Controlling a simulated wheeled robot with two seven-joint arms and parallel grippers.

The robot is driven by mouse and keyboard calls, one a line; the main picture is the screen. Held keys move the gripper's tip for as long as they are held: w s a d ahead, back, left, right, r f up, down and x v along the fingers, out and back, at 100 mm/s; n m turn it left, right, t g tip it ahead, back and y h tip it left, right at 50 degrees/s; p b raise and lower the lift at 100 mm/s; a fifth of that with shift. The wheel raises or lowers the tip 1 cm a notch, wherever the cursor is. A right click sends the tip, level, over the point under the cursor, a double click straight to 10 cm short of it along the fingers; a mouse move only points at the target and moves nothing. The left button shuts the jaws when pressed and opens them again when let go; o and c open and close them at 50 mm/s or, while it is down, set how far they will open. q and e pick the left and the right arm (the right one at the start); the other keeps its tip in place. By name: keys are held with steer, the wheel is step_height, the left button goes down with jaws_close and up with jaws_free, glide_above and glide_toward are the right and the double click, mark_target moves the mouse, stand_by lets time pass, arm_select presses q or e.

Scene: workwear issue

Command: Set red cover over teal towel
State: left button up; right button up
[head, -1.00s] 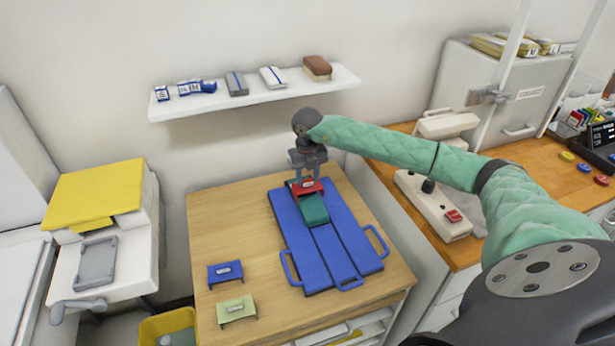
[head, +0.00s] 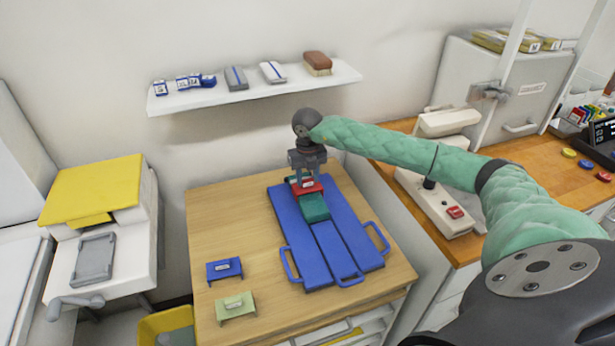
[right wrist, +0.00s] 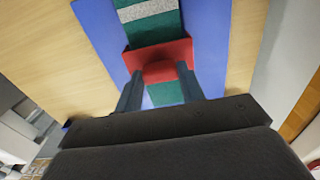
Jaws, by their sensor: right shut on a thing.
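The red cover (head: 307,187) is over the far part of the teal towel (head: 314,208), with towel showing on both sides of it. My right gripper (head: 306,179) points down and is shut on the cover's raised middle. In the right wrist view the red cover (right wrist: 160,62) sits between the two fingers, across the teal towel (right wrist: 152,30), which has a grey speckled band. I cannot tell whether the cover rests fully on the towel. The towel lies on the middle strip of a blue folded mat with handles (head: 325,262). My left gripper is out of view.
A blue cover (head: 225,270) and a pale green cover (head: 236,307) stand at the wooden table's (head: 215,225) front left. A wall shelf (head: 255,92) with small items is behind. A cream device (head: 440,205) stands on the right counter. The table's left side is mostly clear.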

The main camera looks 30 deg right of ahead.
steer(key=shift+f+b, duration=0.7)
steer(key=shift+f, duration=0.15)
stand_by(0.3)
steer(key=o, duration=1.4)
steer(key=shift+r, duration=0.15)
steer(key=shift+r+p, duration=1)
steer(key=shift+r, duration=2.4)
